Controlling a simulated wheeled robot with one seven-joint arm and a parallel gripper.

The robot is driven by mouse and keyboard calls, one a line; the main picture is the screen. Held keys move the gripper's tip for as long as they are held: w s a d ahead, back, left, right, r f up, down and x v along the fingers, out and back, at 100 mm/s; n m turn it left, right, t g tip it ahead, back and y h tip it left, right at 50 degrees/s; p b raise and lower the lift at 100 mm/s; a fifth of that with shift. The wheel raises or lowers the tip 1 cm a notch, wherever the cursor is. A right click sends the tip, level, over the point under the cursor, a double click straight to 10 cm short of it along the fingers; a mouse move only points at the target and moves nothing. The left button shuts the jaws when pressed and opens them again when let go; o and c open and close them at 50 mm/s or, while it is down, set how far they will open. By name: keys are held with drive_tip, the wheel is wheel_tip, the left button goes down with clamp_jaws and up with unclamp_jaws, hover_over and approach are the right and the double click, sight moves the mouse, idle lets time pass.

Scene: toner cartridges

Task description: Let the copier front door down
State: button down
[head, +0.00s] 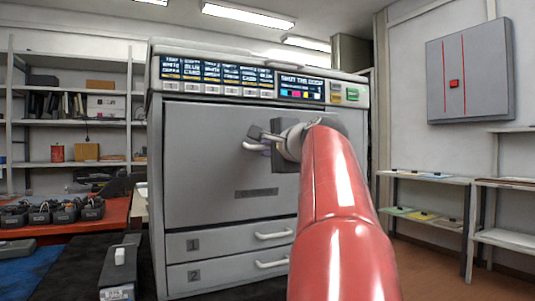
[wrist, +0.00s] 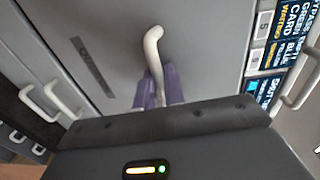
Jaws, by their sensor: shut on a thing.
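The copier front door (head: 205,150) is a large grey panel, upright or nearly so, above two drawers. A small gap at its top edge cannot be judged. Its pale handle (wrist: 153,45) stands out from the door panel (wrist: 110,25) in the wrist view. My gripper (head: 258,143) is at the door's upper right part in the head view. In the wrist view its purple fingers (wrist: 157,88) are closed around the handle. My wrist and red arm hide the right side of the door.
Drawers 1 (head: 225,240) and 2 (head: 225,271) with pale handles lie below the door. The display (head: 302,88) seems to read "SHUT THE DOOR". A dark table with a grey cartridge (head: 120,270) stands at front left. Shelves (head: 425,180) stand at right.

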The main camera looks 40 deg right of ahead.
drive_tip(key=shift+w+f, duration=0.2)
drive_tip(key=shift+f, duration=0.1)
drive_tip(key=b, duration=0.1)
drive_tip(key=s+t+b, duration=0.1)
drive_tip(key=b, duration=0.1)
drive_tip(key=s+f+b, duration=0.1)
drive_tip(key=b, duration=0.1)
drive_tip(key=shift+a, duration=0.25)
drive_tip(key=c, duration=1)
unclamp_jaws()
drive_tip(key=shift+r, duration=0.2)
drive_tip(key=shift+s, duration=0.1)
